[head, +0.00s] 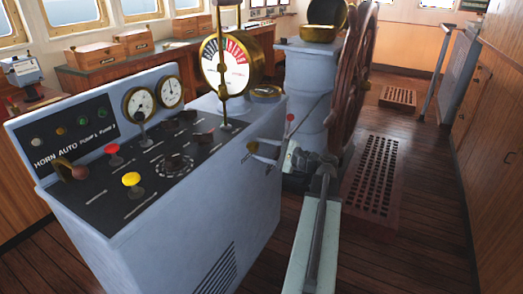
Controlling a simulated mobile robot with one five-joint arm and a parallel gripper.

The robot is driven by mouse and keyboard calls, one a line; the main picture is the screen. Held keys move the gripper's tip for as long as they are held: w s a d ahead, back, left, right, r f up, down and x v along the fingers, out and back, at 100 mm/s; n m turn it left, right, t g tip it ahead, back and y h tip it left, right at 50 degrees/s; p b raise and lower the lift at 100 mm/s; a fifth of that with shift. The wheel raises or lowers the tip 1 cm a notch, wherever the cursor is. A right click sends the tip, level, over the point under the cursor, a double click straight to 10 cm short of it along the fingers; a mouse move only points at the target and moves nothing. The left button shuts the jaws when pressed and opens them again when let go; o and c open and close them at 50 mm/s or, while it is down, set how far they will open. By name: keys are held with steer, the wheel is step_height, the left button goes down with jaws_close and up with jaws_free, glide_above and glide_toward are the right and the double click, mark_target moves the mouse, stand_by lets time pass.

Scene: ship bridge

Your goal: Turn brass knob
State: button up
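A small brass knob (252,148) appears on the right side face of the grey console (225,190). It is small and partly covered by my gripper, so its shape and setting are hard to read. My gripper (256,151) is at that side face, with its two fingers pointing left towards the console. The fingers are apart, one above the other, with the knob at their tips. I cannot tell whether they touch it.
A lever with a red tip (290,117) stands just above my gripper. The ship's wheel (352,75) and its grey pedestal (308,90) are behind. A brass telegraph dial (226,64) rises from the console. Wooden floor is clear at the right, with a grating (372,170).

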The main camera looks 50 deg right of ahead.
steer(key=shift+o, duration=0.3)
steer(key=v, duration=0.8)
steer(key=shift+w+r, duration=0.1)
